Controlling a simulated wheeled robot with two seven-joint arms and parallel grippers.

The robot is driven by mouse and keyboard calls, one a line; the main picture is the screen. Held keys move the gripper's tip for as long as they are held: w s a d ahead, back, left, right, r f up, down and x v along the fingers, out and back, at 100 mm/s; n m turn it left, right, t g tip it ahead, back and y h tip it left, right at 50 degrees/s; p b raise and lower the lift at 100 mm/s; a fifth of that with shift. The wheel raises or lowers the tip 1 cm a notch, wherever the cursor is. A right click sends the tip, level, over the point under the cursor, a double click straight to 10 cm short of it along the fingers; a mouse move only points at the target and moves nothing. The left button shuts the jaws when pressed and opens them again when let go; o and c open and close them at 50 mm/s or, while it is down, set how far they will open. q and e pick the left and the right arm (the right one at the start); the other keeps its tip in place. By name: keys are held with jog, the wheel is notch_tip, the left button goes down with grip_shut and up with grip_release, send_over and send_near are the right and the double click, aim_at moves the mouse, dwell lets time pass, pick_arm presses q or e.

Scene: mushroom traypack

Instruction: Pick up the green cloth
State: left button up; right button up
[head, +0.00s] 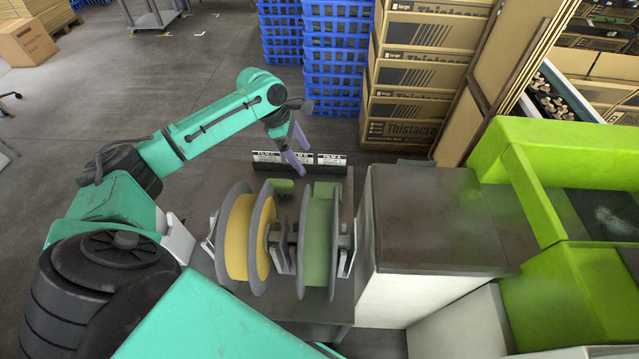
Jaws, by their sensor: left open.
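A small green bundle, which looks like the green cloth (283,187), lies on the dark stand behind the spools. Its lower edge is close to the spool rims. My left gripper (302,159) hangs just above and slightly behind the cloth, to its right in the picture. Its two purple-grey fingers are apart, with nothing seen between them. The gripper appears clear of the cloth. My right gripper is not in view.
A yellow spool (237,240) and a green spool (318,240) stand upright in front of the cloth. Black-and-white labels (298,158) line the stand's back edge. A dark-topped cabinet (430,215) is to the right. Blue crates (333,60) and cardboard boxes (420,75) are stacked behind.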

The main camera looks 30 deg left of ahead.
pick_arm(q)
jog(key=p, duration=0.1)
send_near(324, 190)
jog(key=x, duration=0.2)
jog(key=shift+w+d+f, duration=0.2)
jog(key=shift+d, duration=0.05)
jog(key=x, duration=0.6)
jog(key=shift+f+p, duration=0.35)
jog(key=shift+f, duration=0.05)
jog(key=shift+c, duration=1.2)
jog(key=c, duration=0.9)
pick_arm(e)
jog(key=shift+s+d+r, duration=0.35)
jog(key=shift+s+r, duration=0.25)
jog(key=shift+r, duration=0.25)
